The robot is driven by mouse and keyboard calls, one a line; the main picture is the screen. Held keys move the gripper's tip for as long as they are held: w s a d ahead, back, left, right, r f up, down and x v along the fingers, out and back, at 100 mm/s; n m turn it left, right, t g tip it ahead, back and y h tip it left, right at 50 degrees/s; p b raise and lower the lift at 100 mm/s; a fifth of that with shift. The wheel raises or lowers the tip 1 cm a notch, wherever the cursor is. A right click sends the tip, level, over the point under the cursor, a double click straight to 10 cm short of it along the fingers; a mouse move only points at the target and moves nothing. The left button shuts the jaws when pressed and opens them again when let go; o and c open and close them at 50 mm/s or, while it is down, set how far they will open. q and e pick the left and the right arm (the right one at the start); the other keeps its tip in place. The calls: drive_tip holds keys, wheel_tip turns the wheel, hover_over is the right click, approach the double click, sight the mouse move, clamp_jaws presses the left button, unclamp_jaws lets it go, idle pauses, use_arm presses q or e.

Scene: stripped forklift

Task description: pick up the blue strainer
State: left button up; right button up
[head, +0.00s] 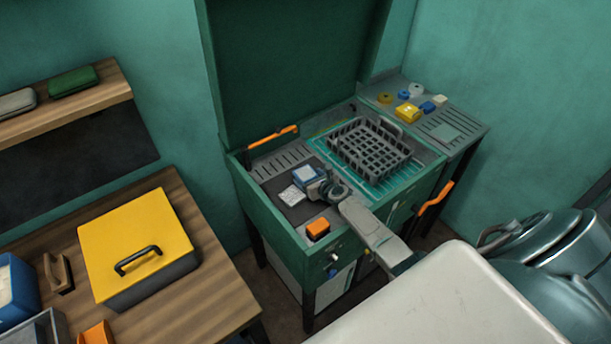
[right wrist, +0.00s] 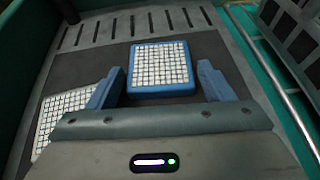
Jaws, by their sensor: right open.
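The blue strainer (right wrist: 160,68), a square blue frame around a white grid, lies on a dark mat in the right wrist view. In the head view the strainer (head: 306,174) is on the left half of the green workstation. My right gripper (head: 319,185) is over the mat beside the strainer. In the wrist view its two blue fingers (right wrist: 160,84) are apart, one toward each side of the strainer's near edge, with nothing held. Whether they touch it I cannot tell. My left gripper is not in view.
A white grid piece (right wrist: 62,115) lies left of the strainer, partly hidden by my gripper in the wrist view. A grey basket (head: 372,150) stands to the right. An orange block (head: 318,229) sits near the front edge. A raised lid (head: 290,70) stands behind.

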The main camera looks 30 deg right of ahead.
drive_tip(key=c, duration=0.8)
drive_tip(key=shift+c, duration=0.5)
drive_tip(key=shift+w+r, duration=0.1)
drive_tip(key=shift+r, duration=0.15)
